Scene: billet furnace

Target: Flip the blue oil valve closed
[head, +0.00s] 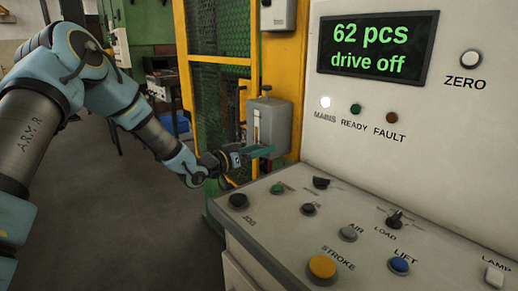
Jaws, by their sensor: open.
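My arm reaches in from the left, and my gripper (256,153) is at the right end of it, with teal fingers in front of the lower part of a grey box on the yellow post. Its jaws are open and I see nothing held between them; the gap is small and seen from the side. I cannot pick out a blue oil valve for certain. My gripper and forearm hide part of the area below the grey box.
The grey box (280,126) has an upright slot. The control desk (290,235) with several knobs and buttons, including a blue LIFT button (399,265), fills the lower right. The display (375,48) reads "62 pcs drive off". Yellow-framed green mesh (222,85) stands behind. Floor at left is clear.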

